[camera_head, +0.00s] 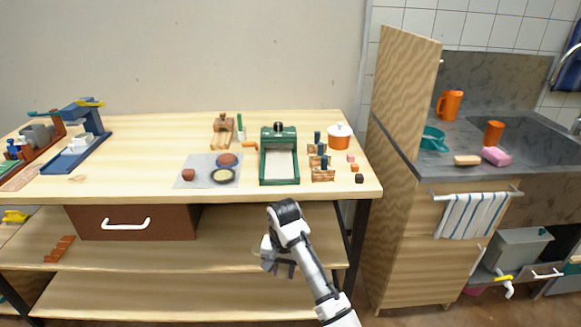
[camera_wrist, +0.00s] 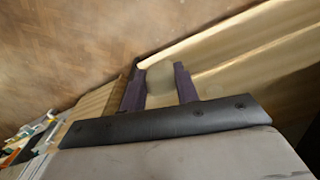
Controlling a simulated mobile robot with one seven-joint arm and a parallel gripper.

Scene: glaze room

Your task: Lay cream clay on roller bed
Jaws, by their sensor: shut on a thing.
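My gripper (camera_wrist: 160,85) is shut on a rounded pale cream-grey lump, the cream clay (camera_wrist: 159,71), held between its two dark fingers in the wrist view. In the head view my gripper (camera_head: 279,267) is low in front of the workbench, below the tabletop's front edge; the clay cannot be made out clearly there. The roller bed (camera_head: 280,163) stands on the tabletop above and beyond my gripper. It has a green frame, a pale flat bed and a dark knob at its far end. The bed looks bare.
A grey mat (camera_head: 187,182) left of the roller bed holds a reddish lump (camera_head: 188,174) and two round dishes. Small wooden blocks (camera_head: 323,175) and an orange-and-white pot (camera_head: 340,135) stand to its right. A tall wooden panel (camera_head: 402,95) rises beyond the bench's right end.

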